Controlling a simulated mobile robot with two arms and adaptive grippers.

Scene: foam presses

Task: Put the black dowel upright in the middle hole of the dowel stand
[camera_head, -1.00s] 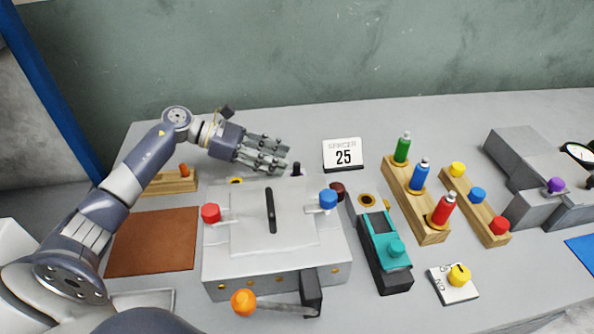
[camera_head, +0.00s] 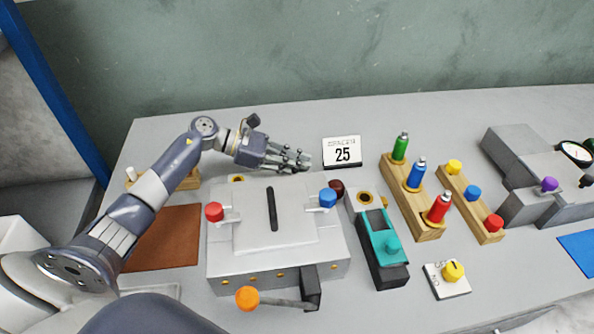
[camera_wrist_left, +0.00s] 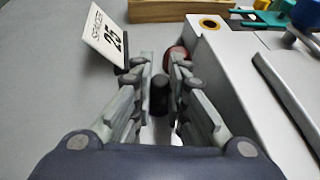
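The black dowel (camera_wrist_left: 158,96) shows in the left wrist view, between the two rows of fingers of my left gripper (camera_wrist_left: 160,85). The fingers are open, one row on each side of it, with narrow gaps. In the head view my left gripper (camera_head: 298,162) is behind the grey press and hides the dowel. A low wooden block, likely the dowel stand (camera_head: 192,181), is at the left, mostly behind my left arm. A white peg (camera_head: 131,174) shows at its left end; its middle hole is hidden. My right gripper is not in view.
The grey press (camera_head: 272,220) with red and blue knobs stands in front of my left gripper. A "25" spacer card (camera_head: 342,152) is just right of the fingers. A dark red knob (camera_head: 336,187) is nearby. Bottle and peg racks (camera_head: 427,233) stand further right.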

